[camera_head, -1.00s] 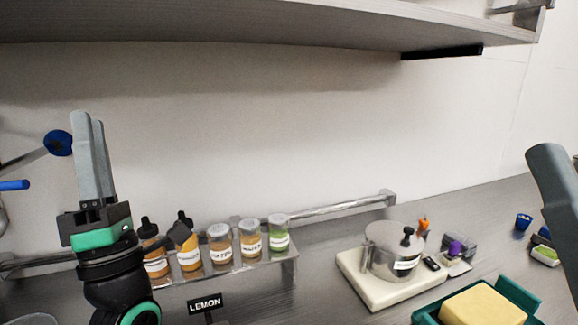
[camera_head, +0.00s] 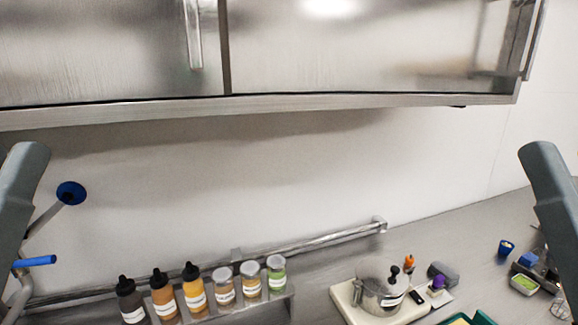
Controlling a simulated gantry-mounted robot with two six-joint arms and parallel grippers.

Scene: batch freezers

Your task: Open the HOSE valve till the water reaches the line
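A blue round knob (camera_head: 71,193) on a grey stem stands at the left against the wall. Below it a blue lever handle (camera_head: 35,261) sits on grey metal piping at the left edge. No HOSE label, water or fill line can be made out. Neither of my grippers is in view. Only grey parts of my arms show at the left and right edges, the left one close to the blue lever.
Several bottles and jars (camera_head: 222,285) stand on a rack below a wall rail (camera_head: 320,238). A lidded steel pot (camera_head: 378,289) sits on a pale base at the lower right. Steel cabinets (camera_head: 370,50) hang overhead. Small containers (camera_head: 524,284) stand at the far right.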

